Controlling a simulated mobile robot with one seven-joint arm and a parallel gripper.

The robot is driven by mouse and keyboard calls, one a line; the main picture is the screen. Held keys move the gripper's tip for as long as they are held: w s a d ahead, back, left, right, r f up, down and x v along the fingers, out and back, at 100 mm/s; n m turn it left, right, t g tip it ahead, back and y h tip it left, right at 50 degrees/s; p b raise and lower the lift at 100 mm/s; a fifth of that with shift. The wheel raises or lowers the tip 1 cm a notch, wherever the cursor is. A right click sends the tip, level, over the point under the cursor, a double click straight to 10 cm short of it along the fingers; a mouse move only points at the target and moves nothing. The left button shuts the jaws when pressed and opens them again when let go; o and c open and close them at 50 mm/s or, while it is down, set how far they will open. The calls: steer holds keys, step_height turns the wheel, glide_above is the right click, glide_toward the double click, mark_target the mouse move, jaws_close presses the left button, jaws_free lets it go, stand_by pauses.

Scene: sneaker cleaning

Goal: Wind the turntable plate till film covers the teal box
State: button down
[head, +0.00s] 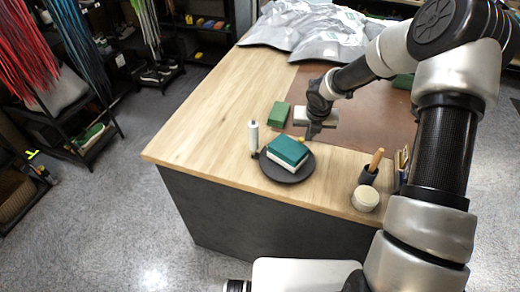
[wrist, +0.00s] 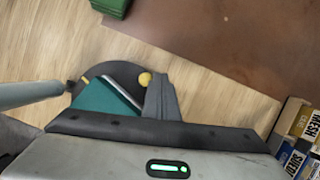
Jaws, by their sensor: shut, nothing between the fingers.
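The turntable plate (head: 289,178) is a dark round disc near the table's front corner. The teal box (head: 288,150), teal on top with a white lower part, sits on it; it also shows partly in the wrist view (wrist: 100,98). A pale upright film roll (head: 253,136) stands just left of the plate and shows at the left of the wrist view (wrist: 30,94). A yellow knob (wrist: 145,78) is at the plate's rim. My gripper (head: 313,132) is shut and empty, above the table behind the plate. In the wrist view its fingers (wrist: 160,98) appear beside the knob; contact is unclear.
A green block (head: 278,114) lies behind the roll. A brown mat (head: 352,130) covers the table's right part. A round pale jar (head: 365,198) and a wooden-handled tool in a dark holder (head: 369,174) stand right of the plate. The wood at left is clear.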

steer(key=shift+w+a+n+y, duration=0.35)
steer(key=shift+w+a+n, duration=0.2)
steer(key=shift+n, duration=0.35)
steer(key=shift+w+a+n+y, duration=0.4)
steer(key=shift+a+n, duration=0.15)
steer(key=shift+n, duration=0.35)
steer(key=shift+w+a+n+g+y, duration=0.15)
steer(key=shift+w+a+n+y, duration=0.15)
steer(key=shift+a+n, duration=0.4)
steer(key=shift+w+a+n+g+y, duration=0.2)
steer(key=shift+a+n, duration=0.25)
steer(key=shift+n, duration=0.45)
steer(key=shift+w+a, duration=0.1)
steer(key=shift+a, duration=0.1)
